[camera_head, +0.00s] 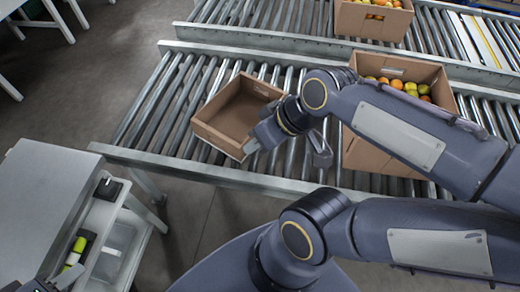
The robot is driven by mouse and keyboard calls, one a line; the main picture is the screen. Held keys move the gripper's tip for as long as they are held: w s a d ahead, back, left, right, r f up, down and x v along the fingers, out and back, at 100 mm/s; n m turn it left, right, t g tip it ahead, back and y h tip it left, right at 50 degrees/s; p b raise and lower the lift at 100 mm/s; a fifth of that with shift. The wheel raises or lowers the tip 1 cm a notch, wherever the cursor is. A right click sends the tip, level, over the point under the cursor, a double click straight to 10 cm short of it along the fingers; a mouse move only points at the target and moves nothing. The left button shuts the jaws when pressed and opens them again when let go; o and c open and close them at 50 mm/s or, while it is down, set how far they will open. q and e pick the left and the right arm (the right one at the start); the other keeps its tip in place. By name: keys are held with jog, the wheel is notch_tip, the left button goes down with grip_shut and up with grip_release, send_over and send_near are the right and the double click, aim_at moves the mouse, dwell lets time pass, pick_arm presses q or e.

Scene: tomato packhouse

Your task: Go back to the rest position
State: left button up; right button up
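My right gripper (287,152) is at the near right corner of an open, empty cardboard box (222,142) on the roller conveyor. Its two fingers are apart with nothing seen between them. One finger overlaps the box's corner in the picture; I cannot tell if it touches. My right arm crosses from the right and hides part of the conveyor.
Another filled box (372,22) is on the far conveyor. The grey workbench (45,190) at left has a black device (108,188) and a yellow-green item (76,250). Floor shows between bench and conveyor.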

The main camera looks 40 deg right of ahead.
jog(key=m, duration=0.1)
jog(key=s+a+m, duration=0.1)
jog(key=s, duration=0.1)
jog(key=shift+s+a+f+m+t, duration=0.1)
jog(key=shift+a+f+m+t, duration=0.2)
jog(key=shift+m, duration=0.1)
jog(key=shift+r, duration=0.1)
notch_tip(320, 180, up, 16)
jog(key=p, duration=1.6)
